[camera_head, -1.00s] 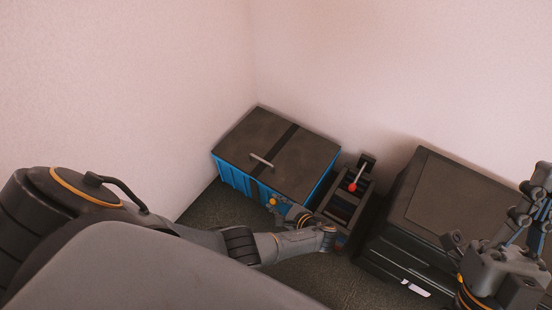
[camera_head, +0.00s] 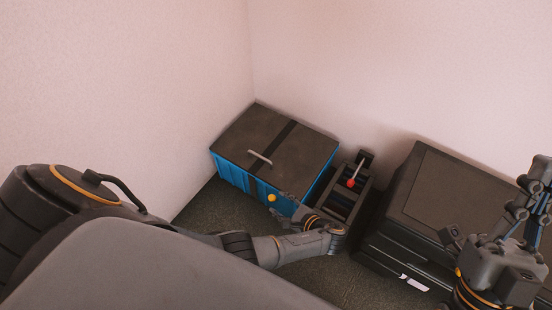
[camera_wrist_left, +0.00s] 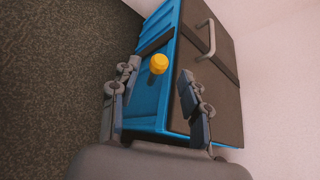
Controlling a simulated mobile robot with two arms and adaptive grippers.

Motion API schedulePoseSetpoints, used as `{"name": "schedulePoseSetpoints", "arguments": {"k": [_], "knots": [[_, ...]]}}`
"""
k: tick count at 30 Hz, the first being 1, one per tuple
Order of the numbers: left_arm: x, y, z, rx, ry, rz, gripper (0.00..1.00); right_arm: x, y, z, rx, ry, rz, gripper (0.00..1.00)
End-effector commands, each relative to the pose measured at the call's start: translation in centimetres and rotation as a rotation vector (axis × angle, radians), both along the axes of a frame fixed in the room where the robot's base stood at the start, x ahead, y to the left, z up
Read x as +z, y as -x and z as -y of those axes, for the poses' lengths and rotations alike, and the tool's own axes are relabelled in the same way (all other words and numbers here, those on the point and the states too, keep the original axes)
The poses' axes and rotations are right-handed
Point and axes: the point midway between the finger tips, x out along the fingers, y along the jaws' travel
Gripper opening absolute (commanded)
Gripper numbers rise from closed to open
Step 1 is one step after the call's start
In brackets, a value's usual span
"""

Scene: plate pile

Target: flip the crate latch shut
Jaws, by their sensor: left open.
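The blue crate (camera_head: 229,174) stands in the corner with its dark lid (camera_head: 243,138) down. A yellow knob (camera_head: 272,198), which looks like the latch's end, sticks out from the crate's front. My left gripper (camera_head: 285,201) is open at the crate's front, just right of the knob. In the left wrist view the yellow knob (camera_wrist_left: 159,64) lies between the two spread fingers, ahead of the palm, with no visible contact. The rest of the latch is hard to make out. My right gripper (camera_head: 530,190) is at the far right, away from the crate; its jaw opening is unclear.
A grey handle (camera_head: 260,158) stands up from the lid. Right of the crate is a dark box with a red-tipped lever (camera_head: 351,183). A large black case (camera_head: 409,246) stands further right. Walls close in behind and left; dark floor (camera_head: 203,211) is free in front.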

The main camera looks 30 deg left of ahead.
Motion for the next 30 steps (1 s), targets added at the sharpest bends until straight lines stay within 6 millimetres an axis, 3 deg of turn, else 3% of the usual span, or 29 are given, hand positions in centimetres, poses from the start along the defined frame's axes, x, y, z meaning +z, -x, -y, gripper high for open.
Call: {"name": "schedulePoseSetpoints", "arguments": {"k": [3,9,26,30], "knots": [[0.9,0.5,1.8,-0.001,0.002,0.001,0.46,0.0,0.0,0.0,0.000,0.000,0.000,0.00],[1.8,1.0,3.3,0.000,0.001,0.001,0.46,0.0,0.0,0.0,0.000,0.000,0.000,0.00],[1.8,1.0,3.4,0.000,0.000,0.000,0.46,0.0,0.0,0.0,0.001,-0.001,0.000,0.00],[0.9,0.7,4.4,-0.016,0.092,0.023,0.46,0.0,0.0,0.0,0.000,0.000,0.000,0.00]]}}
